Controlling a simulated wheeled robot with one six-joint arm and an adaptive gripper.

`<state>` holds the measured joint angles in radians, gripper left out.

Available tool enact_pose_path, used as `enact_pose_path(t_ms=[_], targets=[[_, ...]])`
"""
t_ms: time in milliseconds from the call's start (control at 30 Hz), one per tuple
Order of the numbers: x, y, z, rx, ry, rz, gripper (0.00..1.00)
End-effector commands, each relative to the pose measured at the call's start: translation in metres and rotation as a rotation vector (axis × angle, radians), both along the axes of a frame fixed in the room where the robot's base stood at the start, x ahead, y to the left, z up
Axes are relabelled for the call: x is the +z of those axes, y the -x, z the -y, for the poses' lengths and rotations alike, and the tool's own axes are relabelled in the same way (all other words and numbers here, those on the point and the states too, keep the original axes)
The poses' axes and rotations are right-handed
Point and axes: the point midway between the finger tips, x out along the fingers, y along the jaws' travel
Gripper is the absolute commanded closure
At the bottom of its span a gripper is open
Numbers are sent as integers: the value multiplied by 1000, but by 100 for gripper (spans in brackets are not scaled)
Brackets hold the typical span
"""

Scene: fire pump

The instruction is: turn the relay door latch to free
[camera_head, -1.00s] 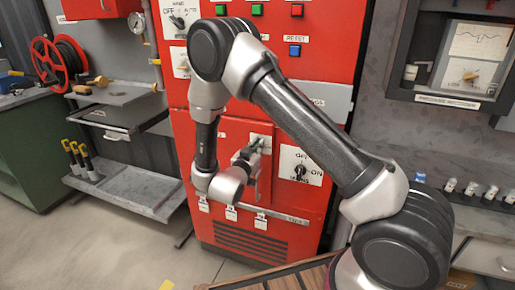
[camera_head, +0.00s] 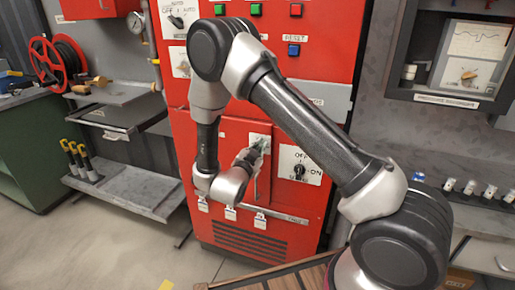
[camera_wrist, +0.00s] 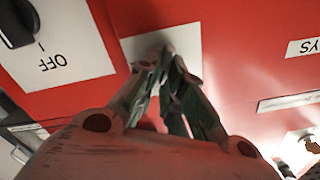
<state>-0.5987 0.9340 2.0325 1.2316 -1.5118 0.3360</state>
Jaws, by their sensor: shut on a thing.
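The relay door latch sits on a small white plate (camera_head: 257,139) on the red cabinet (camera_head: 225,130). My gripper (camera_head: 260,146) is at this plate, its fingers pointing into the cabinet front. In the wrist view the fingertips (camera_wrist: 165,62) are closed together on the latch, in front of its white plate (camera_wrist: 187,40). The fingers hide most of the latch, so I cannot tell which way it points.
A black rotary switch (camera_head: 299,172) on a white OFF/ON plate is just right of my gripper; it also shows in the wrist view (camera_wrist: 17,22). Below is a rail with white tags (camera_head: 260,220). A pressure recorder box (camera_head: 465,60) is at the right.

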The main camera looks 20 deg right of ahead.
Motion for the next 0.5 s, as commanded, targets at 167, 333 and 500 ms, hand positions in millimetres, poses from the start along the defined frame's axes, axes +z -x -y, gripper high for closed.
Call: enact_pose_path(t_ms=[167, 333, 500], targets=[[-1, 1, 2, 0, -135, 99, 100], [-3, 1, 4, 0, -266, 194, 100], [-5, 2, 5, 0, -397, 289, 100]])
